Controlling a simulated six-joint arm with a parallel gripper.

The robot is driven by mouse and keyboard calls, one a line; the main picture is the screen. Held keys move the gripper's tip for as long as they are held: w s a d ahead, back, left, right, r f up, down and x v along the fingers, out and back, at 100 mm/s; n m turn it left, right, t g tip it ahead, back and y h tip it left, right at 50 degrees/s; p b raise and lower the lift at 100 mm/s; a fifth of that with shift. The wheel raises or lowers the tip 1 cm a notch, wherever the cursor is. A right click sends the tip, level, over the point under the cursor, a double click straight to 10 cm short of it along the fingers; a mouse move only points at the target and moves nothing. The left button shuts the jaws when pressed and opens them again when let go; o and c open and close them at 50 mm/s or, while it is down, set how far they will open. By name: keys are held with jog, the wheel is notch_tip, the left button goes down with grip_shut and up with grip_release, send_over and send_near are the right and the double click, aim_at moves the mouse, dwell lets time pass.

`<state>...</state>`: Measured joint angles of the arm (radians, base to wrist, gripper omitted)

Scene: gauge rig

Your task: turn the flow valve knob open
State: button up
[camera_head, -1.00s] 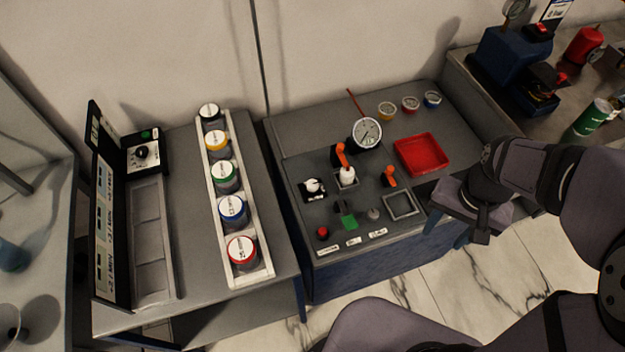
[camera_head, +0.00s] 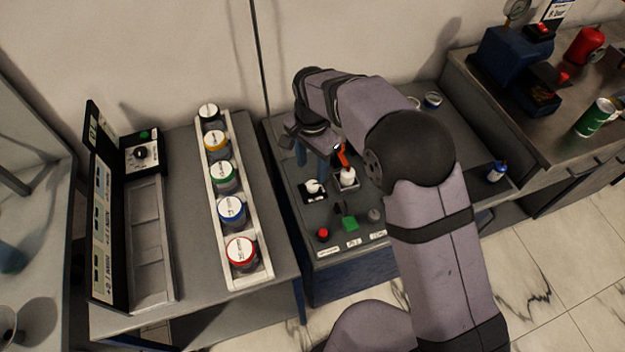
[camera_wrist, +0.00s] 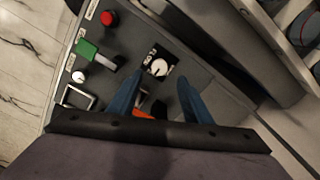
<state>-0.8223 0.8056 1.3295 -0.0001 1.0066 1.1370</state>
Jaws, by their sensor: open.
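The white round knob (camera_head: 313,187) sits on a small black square plate at the left of the grey rig panel, with a pointer on top. It also shows in the wrist view, where the knob (camera_wrist: 159,68) lies just beyond and between the fingertips on its dial plate. My gripper (camera_head: 311,164) is open and empty, its two blue fingers pointing down above the panel, close behind the knob in the head view. In the wrist view the fingers (camera_wrist: 157,84) are spread apart with nothing between their tips. No contact with the knob shows.
An orange lever (camera_head: 341,156) and a white-topped part (camera_head: 347,177) stand close right of the knob. A red button (camera_head: 323,234) and a green block (camera_head: 349,222) are in front. A rack (camera_head: 265,262) of lidded jars stands left. My arm hides the panel's right side.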

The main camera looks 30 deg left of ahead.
aim_at(313, 184)
jog(key=shift+f+p, duration=0.95)
jog(key=shift+f, duration=2.65)
jog(key=shift+c, duration=0.3)
jog(key=c, duration=1)
